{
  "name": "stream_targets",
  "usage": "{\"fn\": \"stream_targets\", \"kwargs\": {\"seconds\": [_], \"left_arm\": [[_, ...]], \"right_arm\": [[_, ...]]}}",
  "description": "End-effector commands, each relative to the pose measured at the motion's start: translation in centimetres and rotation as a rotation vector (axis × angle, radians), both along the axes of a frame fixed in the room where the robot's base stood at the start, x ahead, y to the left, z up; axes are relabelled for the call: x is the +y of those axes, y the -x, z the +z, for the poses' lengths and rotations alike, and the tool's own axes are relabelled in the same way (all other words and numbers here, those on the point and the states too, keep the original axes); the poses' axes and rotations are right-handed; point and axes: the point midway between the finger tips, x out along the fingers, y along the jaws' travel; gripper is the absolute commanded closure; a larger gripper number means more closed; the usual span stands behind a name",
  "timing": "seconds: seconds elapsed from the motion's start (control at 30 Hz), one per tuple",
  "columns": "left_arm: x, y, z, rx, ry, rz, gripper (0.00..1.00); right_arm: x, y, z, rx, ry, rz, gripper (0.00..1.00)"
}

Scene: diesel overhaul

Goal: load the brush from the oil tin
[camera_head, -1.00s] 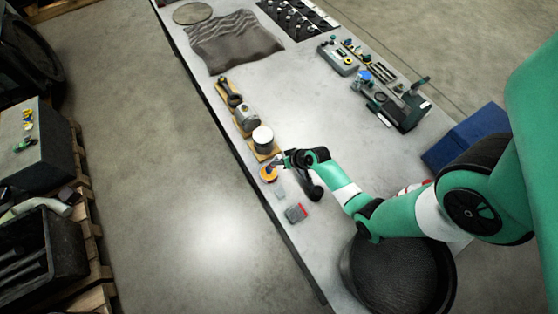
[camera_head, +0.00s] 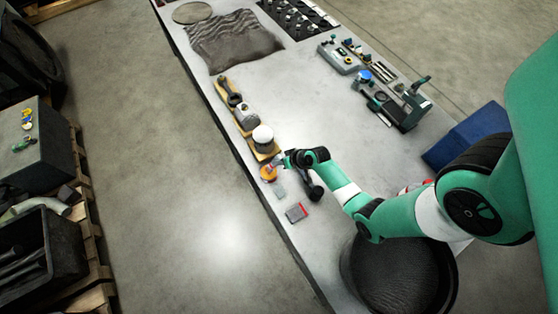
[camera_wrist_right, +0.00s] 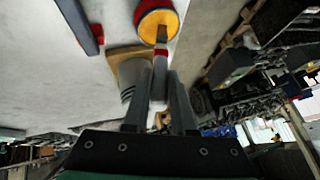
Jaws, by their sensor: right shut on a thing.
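The oil tin (camera_head: 268,174) is a small round orange and red tin near the left edge of the bench. It also shows at the top of the right wrist view (camera_wrist_right: 150,22). My right gripper (camera_head: 280,161) is just above and right of the tin. In the wrist view its fingers (camera_wrist_right: 160,90) are shut on the brush (camera_wrist_right: 161,53), which has a red band. The brush's far end overlaps the tin's orange face; I cannot tell how deep it reaches. My left gripper is not in view.
A white-topped piston (camera_head: 263,134) on a wooden block stands close behind the tin. The bench middle is clear.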

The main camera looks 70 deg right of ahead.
Motion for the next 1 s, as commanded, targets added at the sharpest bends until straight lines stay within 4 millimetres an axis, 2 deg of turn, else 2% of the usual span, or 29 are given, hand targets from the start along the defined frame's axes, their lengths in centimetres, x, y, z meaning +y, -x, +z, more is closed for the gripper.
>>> {"fn": "stream_targets", "kwargs": {"seconds": [0.57, 1.0], "left_arm": [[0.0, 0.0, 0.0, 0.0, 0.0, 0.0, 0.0], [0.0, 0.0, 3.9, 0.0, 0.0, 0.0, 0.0]], "right_arm": [[0.1, 0.1, -0.1, 0.004, -0.001, 0.001, 1.0], [0.0, 0.1, 3.9, 0.002, 0.0, 0.001, 1.0]]}}
